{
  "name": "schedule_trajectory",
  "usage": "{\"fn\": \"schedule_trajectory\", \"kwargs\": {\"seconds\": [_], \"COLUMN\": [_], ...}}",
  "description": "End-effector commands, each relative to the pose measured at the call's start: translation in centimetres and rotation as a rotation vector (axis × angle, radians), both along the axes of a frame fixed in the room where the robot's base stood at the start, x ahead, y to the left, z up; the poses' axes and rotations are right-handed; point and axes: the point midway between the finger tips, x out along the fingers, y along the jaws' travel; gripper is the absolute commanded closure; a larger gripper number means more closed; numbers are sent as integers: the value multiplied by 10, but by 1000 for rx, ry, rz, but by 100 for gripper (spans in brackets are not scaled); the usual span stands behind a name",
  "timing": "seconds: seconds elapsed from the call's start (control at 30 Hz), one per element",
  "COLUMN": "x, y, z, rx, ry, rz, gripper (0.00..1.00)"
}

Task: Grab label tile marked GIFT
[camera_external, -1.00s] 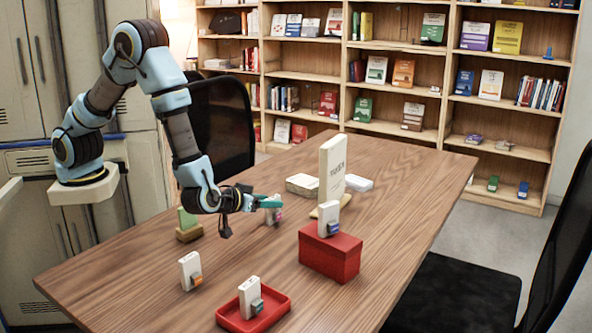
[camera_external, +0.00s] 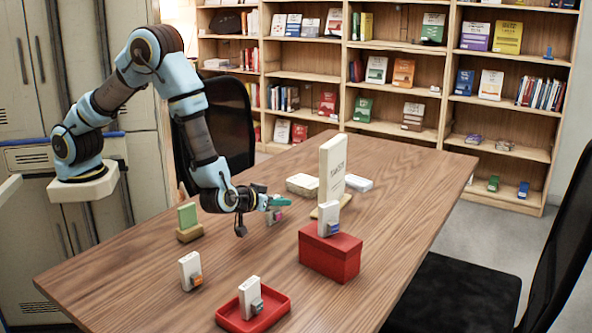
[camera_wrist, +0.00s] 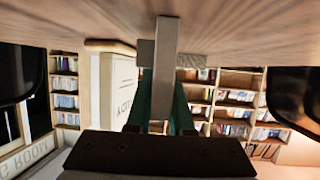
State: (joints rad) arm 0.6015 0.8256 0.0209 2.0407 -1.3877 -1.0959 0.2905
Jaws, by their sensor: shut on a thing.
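A white upright tile with a pinkish block at its foot (camera_external: 273,218) stands at the middle of the table's far left part. My gripper (camera_external: 276,201) reaches it from the left, its teal fingers shut on the tile's upper part. In the wrist view, the picture is upside down and the pale tile (camera_wrist: 165,65) shows edge-on between the two teal fingers (camera_wrist: 160,105). Similar white tiles stand on the red box (camera_external: 327,217), on the table at left (camera_external: 188,268) and in the red tray (camera_external: 246,295). No lettering on any tile is legible.
A tall white sign board (camera_external: 333,166) stands behind the red box (camera_external: 330,258). Books (camera_external: 302,184) lie beside it. A green block on a stand (camera_external: 188,216) sits left of my arm. The red tray (camera_external: 283,306) is at the near edge. The front right tabletop is clear.

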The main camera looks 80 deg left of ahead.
Motion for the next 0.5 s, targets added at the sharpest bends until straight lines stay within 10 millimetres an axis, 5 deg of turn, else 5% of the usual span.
{"fn": "schedule_trajectory", "kwargs": {"seconds": [0.5], "x": [0], "y": [0], "z": [0], "rx": [0], "ry": [0], "rz": [0], "gripper": [100]}}
